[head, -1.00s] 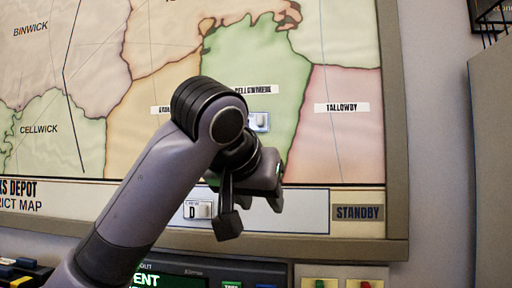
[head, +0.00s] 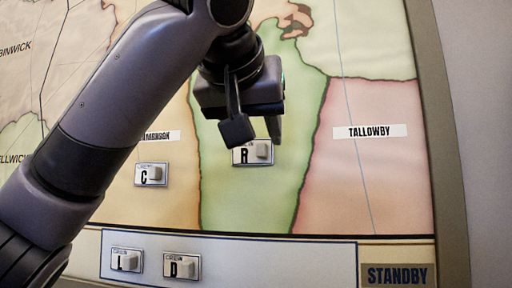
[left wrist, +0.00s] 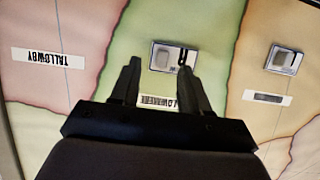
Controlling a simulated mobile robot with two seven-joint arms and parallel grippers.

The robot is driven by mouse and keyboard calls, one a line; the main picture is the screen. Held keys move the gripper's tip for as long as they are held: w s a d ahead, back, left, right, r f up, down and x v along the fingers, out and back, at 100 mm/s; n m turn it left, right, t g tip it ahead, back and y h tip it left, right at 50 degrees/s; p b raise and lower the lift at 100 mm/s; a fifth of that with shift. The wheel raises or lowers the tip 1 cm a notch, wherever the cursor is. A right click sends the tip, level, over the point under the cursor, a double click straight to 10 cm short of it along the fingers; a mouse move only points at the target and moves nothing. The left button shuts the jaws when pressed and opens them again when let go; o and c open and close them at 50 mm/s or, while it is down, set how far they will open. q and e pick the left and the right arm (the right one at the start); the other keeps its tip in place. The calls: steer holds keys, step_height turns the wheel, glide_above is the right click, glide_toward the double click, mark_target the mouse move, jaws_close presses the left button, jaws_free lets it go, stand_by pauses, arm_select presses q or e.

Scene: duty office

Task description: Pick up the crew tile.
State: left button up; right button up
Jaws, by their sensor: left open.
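Several pale tiles with raised grips and letters sit on the wall map. Tile R (head: 253,152) is on the green region, and tile C (head: 151,174) is on the tan region. Tiles L (head: 126,261) and D (head: 181,268) are on the strip below. Their small captions are too blurred to tell which is the crew tile. My left gripper (head: 255,128) is open and empty, just above tile R in the head view. In the left wrist view, the tile on green (left wrist: 165,55) lies beyond and roughly between the fingers, apparently untouched. My right gripper is out of view.
The map has name labels, including Tallowby (head: 377,132). A STANDBY plate (head: 397,275) is at the lower right of the board, beside the raised frame (head: 448,180). In the left wrist view another tile (left wrist: 284,60) sits to the right. The pink region is clear of tiles.

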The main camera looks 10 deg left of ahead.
mark_target(261, 144)
arm_select(q)
steer(key=p+x, duration=0.1)
steer(key=x, duration=0.3)
steer(key=shift+w+a+r, duration=0.1)
steer(key=shift+a, duration=0.1)
jaws_close()
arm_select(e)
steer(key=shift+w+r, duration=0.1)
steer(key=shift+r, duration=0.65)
arm_select(q)
steer(key=shift+r, duration=0.1)
steer(key=shift+s+r+b, duration=0.25)
steer(key=shift+r+b, duration=0.05)
steer(key=shift+b, duration=0.05)
step_height(261, 144, up, 3)
steer(key=shift+s+f, duration=0.1)
steer(key=shift+f, duration=0.05)
steer(key=s+f+b+v, duration=0.1)
steer(key=f+b+v, duration=0.2)
steer(key=b+v, duration=0.6)
steer(key=v, duration=1)
steer(key=shift+s+f, duration=0.3)
steer(key=shift+s, duration=0.15)
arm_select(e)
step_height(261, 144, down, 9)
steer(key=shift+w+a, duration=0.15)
